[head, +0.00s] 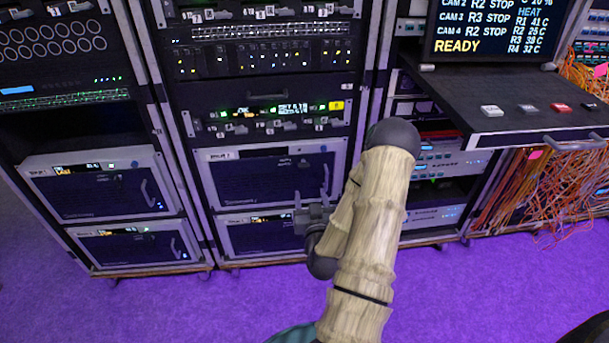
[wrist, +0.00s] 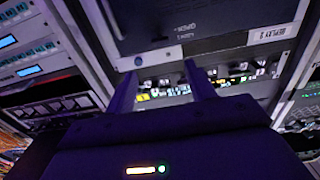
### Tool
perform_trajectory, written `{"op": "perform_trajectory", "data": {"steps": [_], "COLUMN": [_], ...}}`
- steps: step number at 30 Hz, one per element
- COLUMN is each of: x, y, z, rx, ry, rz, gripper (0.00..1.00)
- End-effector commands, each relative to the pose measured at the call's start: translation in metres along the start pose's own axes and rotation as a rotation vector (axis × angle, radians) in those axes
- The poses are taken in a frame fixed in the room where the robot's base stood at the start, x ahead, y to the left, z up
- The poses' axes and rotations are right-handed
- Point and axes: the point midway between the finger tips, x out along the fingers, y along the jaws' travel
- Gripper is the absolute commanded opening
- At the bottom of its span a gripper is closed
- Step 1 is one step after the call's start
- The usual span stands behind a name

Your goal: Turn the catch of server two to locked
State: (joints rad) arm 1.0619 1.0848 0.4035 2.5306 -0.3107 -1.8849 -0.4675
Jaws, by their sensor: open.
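No unit can be read for certain as server two in the head view; the small labels are blurred. The middle rack's upper boxed unit (head: 265,180) has a dark front, a pale frame and an upright handle at its right. A similar lower unit (head: 255,238) sits beneath it. My gripper (head: 312,198) is open and empty, in front of these units near the handle. In the wrist view its two fingers (wrist: 160,68) are apart near a pale frame edge (wrist: 215,45) with a small label ending in 2. I cannot make out a catch or its position.
The left rack holds two similar boxed units (head: 105,185). A desk shelf (head: 500,100) with several buttons juts out at the right under a screen (head: 495,28). Orange cables (head: 540,190) hang below it. The purple floor (head: 150,310) is clear in front of the racks.

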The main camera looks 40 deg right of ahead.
Motion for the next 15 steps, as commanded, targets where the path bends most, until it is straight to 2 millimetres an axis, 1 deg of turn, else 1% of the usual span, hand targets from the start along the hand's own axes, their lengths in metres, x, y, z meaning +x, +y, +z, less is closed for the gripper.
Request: {"op": "perform_trajectory", "data": {"steps": [1,15], "x": [0.002,0.014], "y": [0.001,-0.001], "z": [0.004,0.004], "rx": [-0.001,-0.003], "ry": [0.002,0.0], "rz": [0.001,0.0], "gripper": [0.55,0.55]}}
